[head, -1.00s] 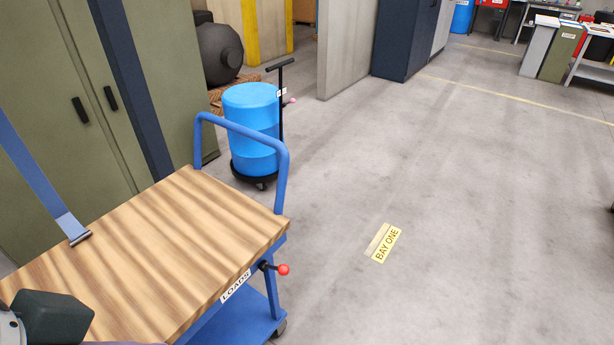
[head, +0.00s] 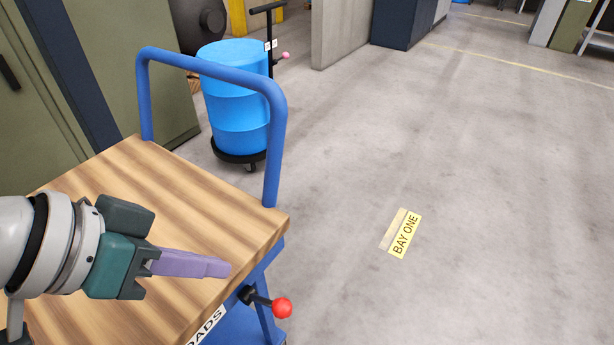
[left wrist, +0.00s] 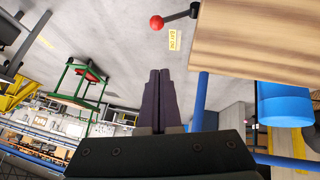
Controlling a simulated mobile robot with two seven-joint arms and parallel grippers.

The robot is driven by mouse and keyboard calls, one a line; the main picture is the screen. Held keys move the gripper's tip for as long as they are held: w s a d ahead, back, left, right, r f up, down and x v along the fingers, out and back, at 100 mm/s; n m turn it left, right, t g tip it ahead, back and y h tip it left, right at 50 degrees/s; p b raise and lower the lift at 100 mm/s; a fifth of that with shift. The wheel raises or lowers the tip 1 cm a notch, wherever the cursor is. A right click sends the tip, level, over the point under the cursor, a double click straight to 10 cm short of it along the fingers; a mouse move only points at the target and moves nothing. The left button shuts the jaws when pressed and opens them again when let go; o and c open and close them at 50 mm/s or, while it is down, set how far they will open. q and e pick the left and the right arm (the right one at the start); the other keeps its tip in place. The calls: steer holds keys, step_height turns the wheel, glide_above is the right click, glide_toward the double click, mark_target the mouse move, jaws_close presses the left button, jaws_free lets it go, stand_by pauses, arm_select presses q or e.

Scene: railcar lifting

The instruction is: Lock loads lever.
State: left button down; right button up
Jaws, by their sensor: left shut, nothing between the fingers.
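The loads lever (head: 265,302) is a short black arm with a red ball knob, on the side of the blue cart by the label LOADS (head: 207,326). It sticks out to the right, and its red knob (left wrist: 156,22) also shows at the top of the left wrist view. My left gripper (head: 228,269) is over the wooden cart top, up and left of the lever and apart from it. Its purple fingers are together and empty, also in the left wrist view (left wrist: 159,75). My right gripper is not in view.
The cart's wooden top (head: 185,190) has a blue push handle (head: 277,135) at its far end. A blue drum (head: 235,100) on a black dolly stands behind it. Green cabinets (head: 130,60) line the left. The floor to the right, with a BAY ONE label (head: 405,238), is clear.

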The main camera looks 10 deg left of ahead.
arm_select(q)
steer(key=shift+s, duration=0.2)
steer(key=b, duration=0.4)
glide_above(266, 303)
steer(key=f, duration=0.8)
steer(key=shift+s+d, duration=0.25)
steer(key=shift+d, duration=0.05)
steer(key=f, duration=0.3)
steer(key=shift+s+d+f+b, duration=0.35)
steer(key=shift+s+d+b, duration=0.05)
steer(key=shift+a, duration=0.1)
